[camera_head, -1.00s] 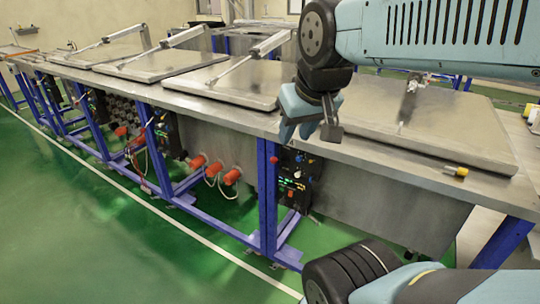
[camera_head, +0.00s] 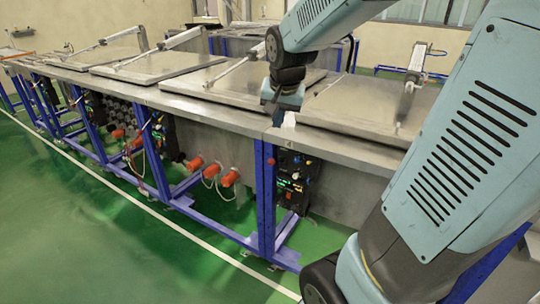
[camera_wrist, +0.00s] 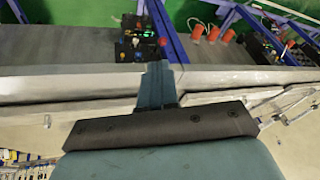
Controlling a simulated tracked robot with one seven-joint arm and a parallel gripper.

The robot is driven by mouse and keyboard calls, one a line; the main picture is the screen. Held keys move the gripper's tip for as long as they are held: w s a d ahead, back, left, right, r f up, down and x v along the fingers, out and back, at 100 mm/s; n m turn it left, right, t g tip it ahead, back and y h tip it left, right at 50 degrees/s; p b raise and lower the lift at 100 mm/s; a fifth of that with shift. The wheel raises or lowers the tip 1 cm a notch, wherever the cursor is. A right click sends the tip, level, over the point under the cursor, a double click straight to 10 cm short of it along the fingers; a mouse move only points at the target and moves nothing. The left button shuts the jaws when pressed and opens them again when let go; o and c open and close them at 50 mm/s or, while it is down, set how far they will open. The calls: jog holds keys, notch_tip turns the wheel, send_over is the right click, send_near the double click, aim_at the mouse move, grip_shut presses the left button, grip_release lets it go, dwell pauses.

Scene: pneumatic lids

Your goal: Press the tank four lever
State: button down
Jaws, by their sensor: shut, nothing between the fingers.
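The tank with a "4" mark on its front edge has a black control box (camera_head: 293,178) under the worktop, with lit displays and small knobs. A red knob (camera_head: 271,161) sits at the box's upper left, by the blue post. In the wrist view the box (camera_wrist: 135,30) is upside down, with the red knob (camera_wrist: 163,42) beside it. I cannot tell which part is the lever. My gripper (camera_head: 278,118) is shut and empty, pointing down over the worktop's front edge, above the box. Its closed fingers (camera_wrist: 154,66) also show in the wrist view, apart from the knob.
Flat metal lids (camera_head: 240,82) with raised arms cover the row of tanks. The worktop edge (camera_head: 225,128) lies between my gripper and the box. Blue posts (camera_head: 265,200) and orange plugs (camera_head: 212,170) stand to the left. Green floor in front is clear.

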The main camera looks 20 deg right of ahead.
aim_at(272, 160)
jog(key=w+d+f+m, duration=0.3)
jog(key=w+f+m, duration=0.1)
jog(key=w+f, duration=0.4)
jog(key=w, duration=0.2)
jog(key=shift+w+f+g+h, duration=0.25)
jog(key=shift+w+g+h, duration=0.1)
jog(key=shift+g+h, duration=0.05)
jog(key=x, duration=1.4)
